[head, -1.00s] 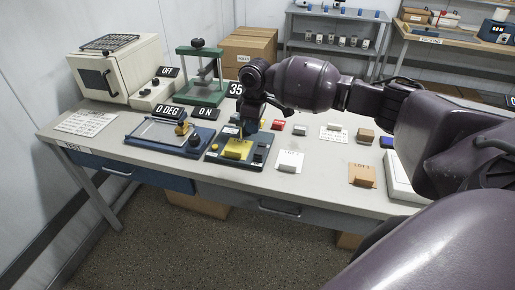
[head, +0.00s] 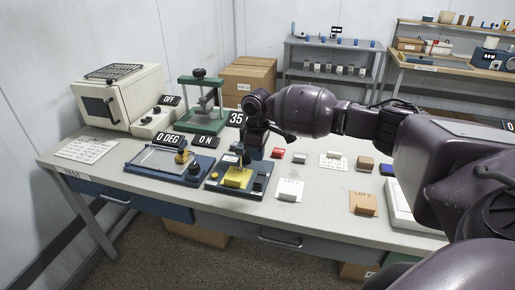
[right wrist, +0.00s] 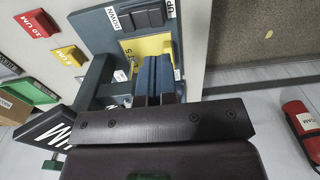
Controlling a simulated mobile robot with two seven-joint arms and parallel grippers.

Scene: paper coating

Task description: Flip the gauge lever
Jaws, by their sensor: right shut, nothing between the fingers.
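The gauge (head: 213,182) is a dark blue-grey block with a yellow plate (head: 237,177) on the near side of the bench; its body also shows in the right wrist view (right wrist: 98,30). Dark grey blocks (right wrist: 140,18) sit between its DOWN and UP labels. I cannot tell for certain which part is the lever. My right gripper (head: 246,160) points down at the gauge. In the right wrist view its blue fingertips (right wrist: 158,72) are together and empty, over the yellow area just beside the labelled blocks. Whether they touch anything is unclear. My left gripper is out of view.
A flat blue device (head: 160,163) with a 0 DEG sign stands left of the gauge. A green press (head: 203,100) and a white oven (head: 122,98) stand behind. White, red and brown pieces lie to the right. A 35 display (head: 236,119) is behind the gripper.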

